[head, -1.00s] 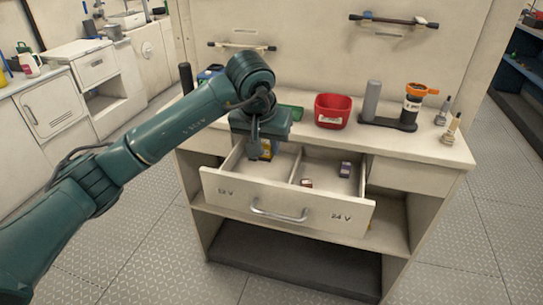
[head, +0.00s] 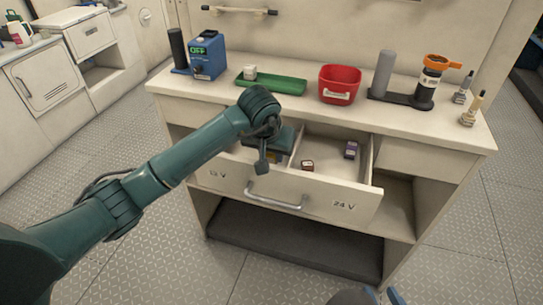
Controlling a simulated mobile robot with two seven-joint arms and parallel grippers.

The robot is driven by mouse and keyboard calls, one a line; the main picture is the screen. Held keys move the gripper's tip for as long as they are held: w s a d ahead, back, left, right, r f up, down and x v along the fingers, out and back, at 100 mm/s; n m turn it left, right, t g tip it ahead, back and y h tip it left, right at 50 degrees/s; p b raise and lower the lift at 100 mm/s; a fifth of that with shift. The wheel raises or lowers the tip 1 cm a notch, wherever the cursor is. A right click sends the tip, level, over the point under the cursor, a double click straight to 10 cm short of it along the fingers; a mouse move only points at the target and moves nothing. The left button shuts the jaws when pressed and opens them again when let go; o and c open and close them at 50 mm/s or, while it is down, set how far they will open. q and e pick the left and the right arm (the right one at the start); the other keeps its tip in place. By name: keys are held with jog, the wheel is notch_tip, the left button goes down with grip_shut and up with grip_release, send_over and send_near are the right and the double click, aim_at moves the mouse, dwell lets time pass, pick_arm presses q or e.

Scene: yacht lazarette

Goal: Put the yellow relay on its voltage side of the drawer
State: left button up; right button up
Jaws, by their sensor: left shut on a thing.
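The open drawer (head: 320,196) has a left side marked 12 V and a right side marked 24 V, split by a divider. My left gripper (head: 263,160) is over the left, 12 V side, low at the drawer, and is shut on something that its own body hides. The yellow relay does not show now; it showed under this gripper a second ago. A small brown-red relay (head: 308,165) and a purple relay (head: 351,150) lie in the 24 V side. Part of what looks like my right gripper (head: 375,297) shows at the bottom edge; its jaws are unclear.
On the worktop stand a blue container (head: 208,56), a green tray (head: 272,84) with a white block (head: 250,72), a red bin (head: 339,84), a grey cylinder (head: 385,72) and an orange-topped dark jar (head: 428,82).

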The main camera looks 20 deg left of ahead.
pick_arm(q)
jog(key=shift+f, duration=0.7)
jog(key=shift+f, duration=0.1)
jog(key=o, duration=1)
pick_arm(e)
jog(key=shift+r, duration=0.2)
